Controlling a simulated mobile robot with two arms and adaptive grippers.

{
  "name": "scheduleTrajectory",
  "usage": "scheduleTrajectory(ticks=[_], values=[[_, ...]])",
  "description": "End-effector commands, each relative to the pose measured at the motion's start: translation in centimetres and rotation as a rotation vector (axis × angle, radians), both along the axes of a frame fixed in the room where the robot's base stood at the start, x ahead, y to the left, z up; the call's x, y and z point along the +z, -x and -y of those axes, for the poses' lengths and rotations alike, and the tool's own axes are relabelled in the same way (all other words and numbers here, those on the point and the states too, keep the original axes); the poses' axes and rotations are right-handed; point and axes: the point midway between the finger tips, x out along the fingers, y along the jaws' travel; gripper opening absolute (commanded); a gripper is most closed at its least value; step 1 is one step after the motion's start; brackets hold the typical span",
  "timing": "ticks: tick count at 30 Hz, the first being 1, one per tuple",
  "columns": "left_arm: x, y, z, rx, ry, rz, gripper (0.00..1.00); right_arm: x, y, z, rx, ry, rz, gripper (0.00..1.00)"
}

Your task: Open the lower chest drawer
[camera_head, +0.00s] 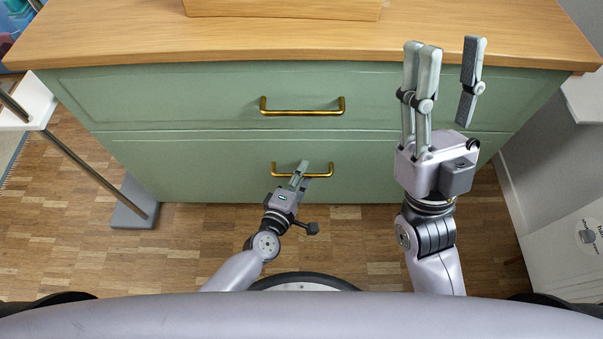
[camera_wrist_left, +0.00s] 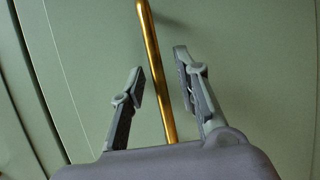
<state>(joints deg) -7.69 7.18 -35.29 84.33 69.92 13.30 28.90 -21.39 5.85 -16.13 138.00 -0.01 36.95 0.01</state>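The green chest has an upper drawer (camera_head: 200,95) and a lower drawer (camera_head: 170,165), both flush with the front. The lower drawer's brass handle (camera_head: 284,169) is partly covered by my left gripper (camera_head: 301,174). In the left wrist view, the handle (camera_wrist_left: 152,65) runs between the two fingers of my left gripper (camera_wrist_left: 160,82), with visible gaps on both sides. The left gripper is open around the handle bar and not clamped on it. My right gripper (camera_head: 446,65) is open and empty, raised in front of the chest's right side with its fingers pointing up in the picture.
The upper drawer has its own brass handle (camera_head: 302,106). A wooden top (camera_head: 290,45) covers the chest, with a wooden box (camera_head: 285,8) on it. A metal-legged stand (camera_head: 130,214) is at left, and a white piece (camera_head: 570,245) at right. Wood floor (camera_head: 345,240) lies in front.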

Motion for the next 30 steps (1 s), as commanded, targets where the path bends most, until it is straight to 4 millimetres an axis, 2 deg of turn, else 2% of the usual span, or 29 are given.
scheduleTrajectory(ticks=[2, 12, 30], values=[[-0.01, 0.02, -0.01, 0.0, 0.0, 0.0, 0.23, 0.01, 0.0, 0.0, 0.0, 0.0, 0.0, 0.4], [0.0, 0.03, -0.02, 0.0, 0.0, 0.0, 0.0, 0.02, 0.0, 0.0, 0.0, 0.0, 0.0, 0.4], [-0.02, 0.05, -0.03, 0.0, 0.001, 0.0, 0.0, 0.01, -0.02, 0.0, 0.0, 0.0, -0.001, 0.4]])
